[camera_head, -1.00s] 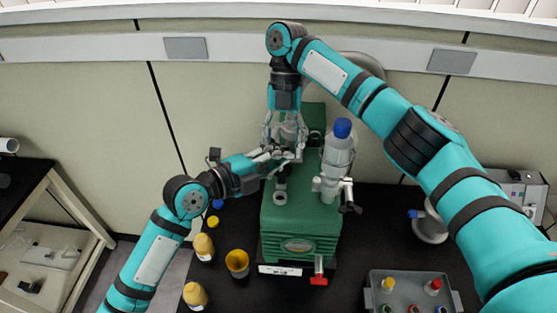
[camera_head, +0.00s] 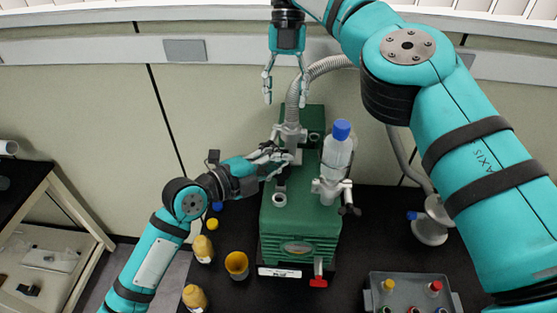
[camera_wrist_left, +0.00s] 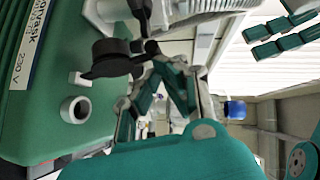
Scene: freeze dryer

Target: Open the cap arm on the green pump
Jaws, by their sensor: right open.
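The green pump (camera_head: 300,222) stands on the black bench in the head view, with its green side also in the left wrist view (camera_wrist_left: 50,110). A black cap or arm piece (camera_wrist_left: 112,62) shows beside the pump in the wrist view. My left gripper (camera_head: 284,156) is at the pump's upper left, by the grey hose fitting (camera_head: 292,132). In the wrist view its fingertips (camera_wrist_left: 146,40) are close to the black piece; whether they grip it is unclear. My right gripper (camera_head: 286,92) is open and empty, raised above the pump's back, fingers down.
A clear bottle with a blue cap (camera_head: 337,160) stands upright on the pump's right side. A ribbed hose (camera_head: 320,68) arches behind it. Yellow containers (camera_head: 237,263) stand at the front left, and a grey tray (camera_head: 374,295) at the front right.

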